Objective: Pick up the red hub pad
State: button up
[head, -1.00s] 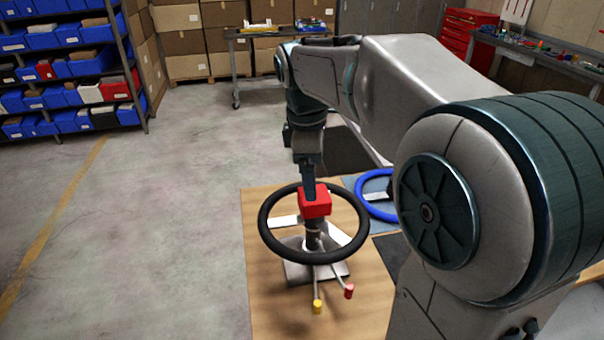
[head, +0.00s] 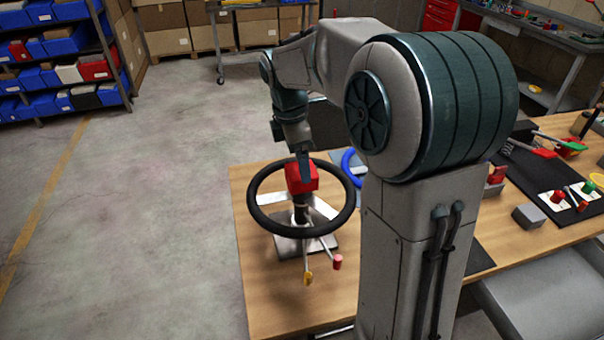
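The red hub pad (head: 301,178) is a red block at the middle of a black steering wheel (head: 258,216). The wheel stands on a dark post over a grey metal base plate (head: 291,247) on the wooden table. My gripper (head: 303,170) reaches down from above and behind the pad, at its top or far side. The pad and the arm hide the fingertips, so I cannot tell whether the fingers are open or shut on it. I also cannot tell whether the pad is seated on the hub or slightly above it.
Two stalks with a yellow tip (head: 308,278) and a red tip (head: 337,262) stick out below the wheel. A blue ring (head: 350,163) is partly hidden behind it. At right are a grey block (head: 529,215) and a dark mat. The table's left front is clear.

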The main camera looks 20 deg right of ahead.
jog(key=f, duration=0.3)
jog(key=f+p, duration=0.1)
jog(key=f, duration=0.1)
jog(key=shift+d, duration=0.35)
jog(key=c, duration=1.1)
jog(key=shift+r, duration=0.15)
